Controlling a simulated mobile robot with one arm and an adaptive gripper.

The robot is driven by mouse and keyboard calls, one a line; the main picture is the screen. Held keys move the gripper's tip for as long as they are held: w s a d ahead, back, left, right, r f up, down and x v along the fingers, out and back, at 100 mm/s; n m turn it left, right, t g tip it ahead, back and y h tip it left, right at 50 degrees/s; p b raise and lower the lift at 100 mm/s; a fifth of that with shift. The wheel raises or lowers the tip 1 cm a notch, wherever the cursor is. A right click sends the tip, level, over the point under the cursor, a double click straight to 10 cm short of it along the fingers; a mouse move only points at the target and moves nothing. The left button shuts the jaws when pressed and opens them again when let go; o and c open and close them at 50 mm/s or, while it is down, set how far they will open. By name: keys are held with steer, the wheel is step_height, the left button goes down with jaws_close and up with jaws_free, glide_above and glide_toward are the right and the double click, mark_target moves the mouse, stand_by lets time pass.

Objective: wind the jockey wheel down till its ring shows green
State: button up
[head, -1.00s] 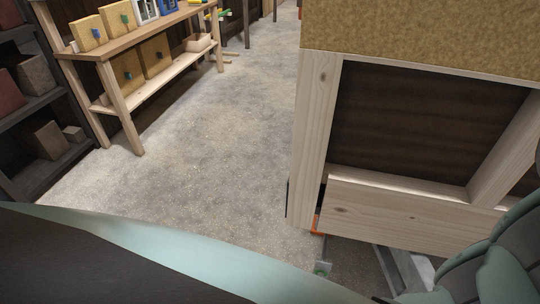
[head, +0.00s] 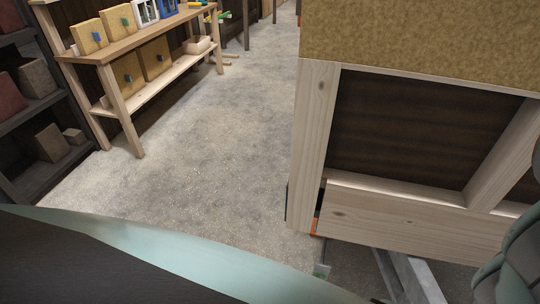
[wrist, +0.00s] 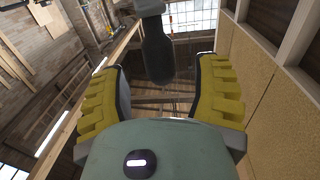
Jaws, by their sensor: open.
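In the wrist view, my gripper (wrist: 158,78) is open, with its yellow-padded fingers spread left and right. A dark, rounded handle (wrist: 157,52) hangs from a grey piece at the top of that view, in line with the gap between the fingers. It looks like a crank grip. I see no contact with either finger, and its depth relative to the fingertips is unclear. The jockey wheel and its ring cannot be made out in either view. In the head view, my gripper is out of sight; only part of my arm shows at the right edge.
The hut's timber-framed wall (head: 400,215) fills the right of the head view. Grey metal bars (head: 415,276) run below it. A wooden workbench (head: 135,42) with boxes stands at the upper left, beside a dark shelf (head: 35,100). The floor (head: 190,150) between is clear.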

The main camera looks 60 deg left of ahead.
steer(key=shift+x, duration=1.2)
steer(key=shift+w+a, duration=0.1)
steer(key=shift+c, duration=0.2)
jaws_close()
